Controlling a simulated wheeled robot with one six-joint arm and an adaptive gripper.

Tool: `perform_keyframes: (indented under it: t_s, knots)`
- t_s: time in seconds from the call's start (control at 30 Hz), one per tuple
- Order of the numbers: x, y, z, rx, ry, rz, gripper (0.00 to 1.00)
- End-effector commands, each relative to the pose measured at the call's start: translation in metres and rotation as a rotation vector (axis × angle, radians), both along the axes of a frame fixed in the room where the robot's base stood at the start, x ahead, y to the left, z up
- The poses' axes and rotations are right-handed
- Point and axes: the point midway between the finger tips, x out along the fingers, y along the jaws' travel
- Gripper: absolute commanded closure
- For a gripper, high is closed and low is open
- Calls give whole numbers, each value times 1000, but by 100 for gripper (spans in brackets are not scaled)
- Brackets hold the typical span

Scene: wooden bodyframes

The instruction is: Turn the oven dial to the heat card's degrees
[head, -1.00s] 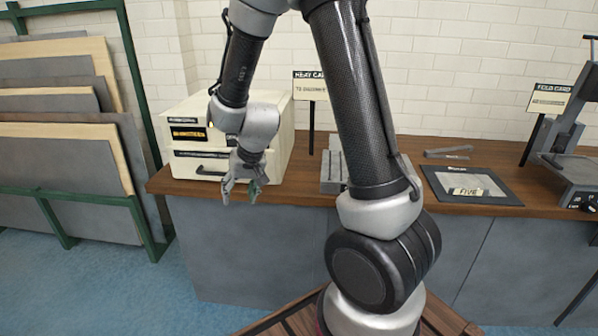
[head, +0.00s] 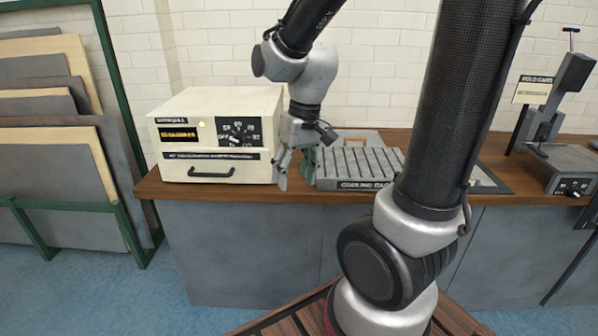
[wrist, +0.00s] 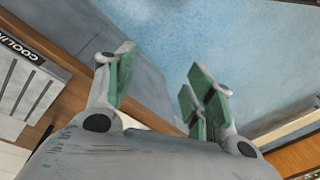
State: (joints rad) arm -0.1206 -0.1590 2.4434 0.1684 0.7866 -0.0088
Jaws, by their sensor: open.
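The cream oven (head: 172,110) stands at the left end of the wooden counter in the head view. Its black dial panel (head: 239,131) is on the upper right of its front, with pale marks around the dial; the pointer's setting is too small to read. An amber display (head: 179,135) is left of the panel. My gripper (head: 296,176) is open and empty, in front of the counter just right of the oven, apart from the dial. Its green-padded fingers (wrist: 160,88) point over the counter edge in the wrist view. The heat card is not visible now, hidden behind my arm.
A grey slotted cooling rack (head: 358,184) lies right of the oven. A fold card (head: 536,90) and a grey machine (head: 570,172) stand at the right. A green rack of panels (head: 115,110) stands left. The floor before the counter is clear.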

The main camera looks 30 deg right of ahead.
Motion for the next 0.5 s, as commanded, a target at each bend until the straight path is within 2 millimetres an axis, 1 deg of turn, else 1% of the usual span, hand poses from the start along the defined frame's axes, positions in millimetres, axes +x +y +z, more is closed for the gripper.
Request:
perform_keyframes:
  t_s: [0.13, 0.4, 0.47, 0.5]
  knots:
    - [-4, -2, 3, -6, 3, 4, 46]
    - [-5, -2, 3, -6, 4, 4, 46]
    - [-4, 0, 3, -6, 4, 12, 46]
    - [-5, 4, 0, -7, 13, 27, 46]
